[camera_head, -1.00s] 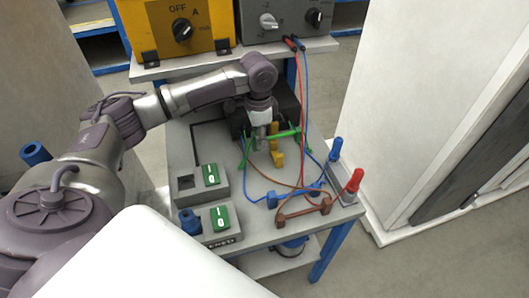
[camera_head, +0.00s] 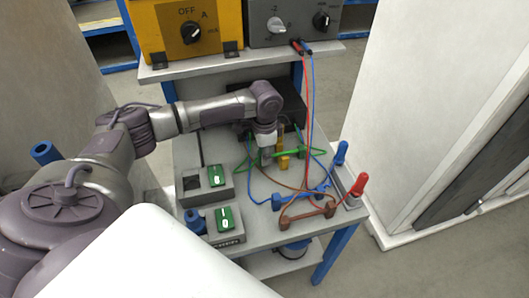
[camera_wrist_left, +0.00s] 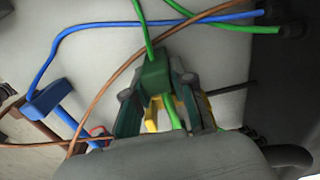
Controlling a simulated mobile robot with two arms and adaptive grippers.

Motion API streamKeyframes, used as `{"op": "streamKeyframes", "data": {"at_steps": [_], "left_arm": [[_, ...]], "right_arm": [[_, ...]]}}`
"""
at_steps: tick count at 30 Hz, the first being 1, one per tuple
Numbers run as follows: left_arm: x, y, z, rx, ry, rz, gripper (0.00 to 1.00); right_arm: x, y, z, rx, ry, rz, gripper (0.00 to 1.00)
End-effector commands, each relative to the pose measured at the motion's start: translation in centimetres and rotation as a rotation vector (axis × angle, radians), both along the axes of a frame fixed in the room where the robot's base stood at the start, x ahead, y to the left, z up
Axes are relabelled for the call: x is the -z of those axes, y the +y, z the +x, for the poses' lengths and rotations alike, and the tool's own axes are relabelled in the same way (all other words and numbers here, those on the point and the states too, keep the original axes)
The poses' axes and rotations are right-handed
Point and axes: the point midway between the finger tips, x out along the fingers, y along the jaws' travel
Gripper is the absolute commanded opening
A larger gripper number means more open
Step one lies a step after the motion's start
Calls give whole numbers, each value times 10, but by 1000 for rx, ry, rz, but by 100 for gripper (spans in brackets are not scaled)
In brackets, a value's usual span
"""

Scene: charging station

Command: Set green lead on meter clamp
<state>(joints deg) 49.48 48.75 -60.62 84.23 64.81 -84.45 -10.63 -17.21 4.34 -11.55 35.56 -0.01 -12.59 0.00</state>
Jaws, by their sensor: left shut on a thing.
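My left gripper (camera_head: 266,157) is over the work table, pointing down, shut on the green lead (camera_head: 289,154). In the left wrist view, its fingers (camera_wrist_left: 158,100) sit on either side of a green block of the lead (camera_wrist_left: 155,76). Green cable runs from the block toward the top. I cannot tell whether lead and yellow piece touch. My right gripper is out of view.
A blue lead clip (camera_head: 277,202) and a brown bar (camera_head: 308,213) lie at the table's front right, with loose cables around. Blue (camera_head: 341,152) and red (camera_head: 359,185) plugs stand at the right edge. Two green-switch boxes (camera_head: 216,176) are at left. A dark box (camera_head: 285,105) is behind.

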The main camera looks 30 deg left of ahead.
Motion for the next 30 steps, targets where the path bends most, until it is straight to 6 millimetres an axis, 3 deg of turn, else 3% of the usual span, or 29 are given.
{"op": "streamKeyframes", "data": {"at_steps": [7,8,12,23,30], "left_arm": [[5,0,0,0,0,-1,0],[5,0,0,0,0,-1,27],[5,0,0,0,1,-1,49],[1,0,0,0,-1,1,49],[-39,0,1,1,-4,-1,49]], "right_arm": [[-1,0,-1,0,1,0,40],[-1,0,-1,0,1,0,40],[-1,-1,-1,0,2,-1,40],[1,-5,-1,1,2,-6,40],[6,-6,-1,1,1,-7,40]]}}
